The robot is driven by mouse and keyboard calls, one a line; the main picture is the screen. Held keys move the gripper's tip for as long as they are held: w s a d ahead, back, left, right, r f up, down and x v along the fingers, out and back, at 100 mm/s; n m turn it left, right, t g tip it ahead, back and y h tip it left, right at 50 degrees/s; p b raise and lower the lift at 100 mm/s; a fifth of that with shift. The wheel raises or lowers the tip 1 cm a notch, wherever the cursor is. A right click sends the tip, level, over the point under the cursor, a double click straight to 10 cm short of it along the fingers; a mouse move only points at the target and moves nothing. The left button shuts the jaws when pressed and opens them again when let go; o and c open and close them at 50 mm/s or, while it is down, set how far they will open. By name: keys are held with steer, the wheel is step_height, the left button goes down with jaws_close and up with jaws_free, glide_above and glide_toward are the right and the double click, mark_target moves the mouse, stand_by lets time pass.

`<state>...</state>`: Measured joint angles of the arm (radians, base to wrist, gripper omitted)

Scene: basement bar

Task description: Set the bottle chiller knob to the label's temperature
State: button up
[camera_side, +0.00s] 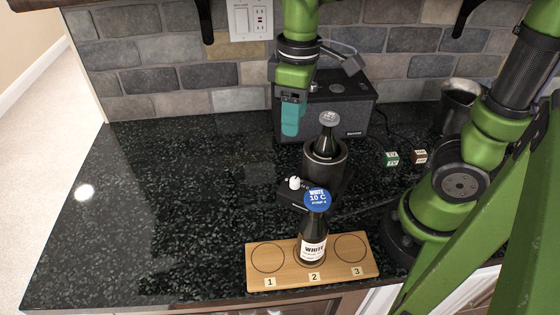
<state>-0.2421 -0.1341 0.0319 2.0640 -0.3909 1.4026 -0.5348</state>
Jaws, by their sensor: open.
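The bottle chiller (338,165) is a black cylinder in the middle of the counter, with a dark, grey-capped bottle (327,138) standing in it. A white knob (294,183) sits on the dark base at the chiller's front left; its dial marks are too small to read. A blue round label (317,199) on a second dark bottle (312,236) reads "WHITE 10 C", with a smaller line below. That bottle stands upright on spot 2 of a wooden board (256,285). My gripper (291,131), with teal fingers, is open and empty above and behind the knob, apart from it.
A dark grey speaker-like box (355,118) stands behind my gripper against the stone wall. Small green (391,158) and brown (419,156) blocks lie to the right, with cables near them. A metal cup (459,100) stands at the back right. The left counter (160,205) is clear.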

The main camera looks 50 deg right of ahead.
mark_target(295, 179)
steer(key=shift+n, duration=0.4)
steer(key=f, duration=1.6)
steer(key=shift+s+d+f, duration=0.15)
steer(key=shift+s+f, duration=0.05)
steer(key=shift+s, duration=0.05)
jaws_close()
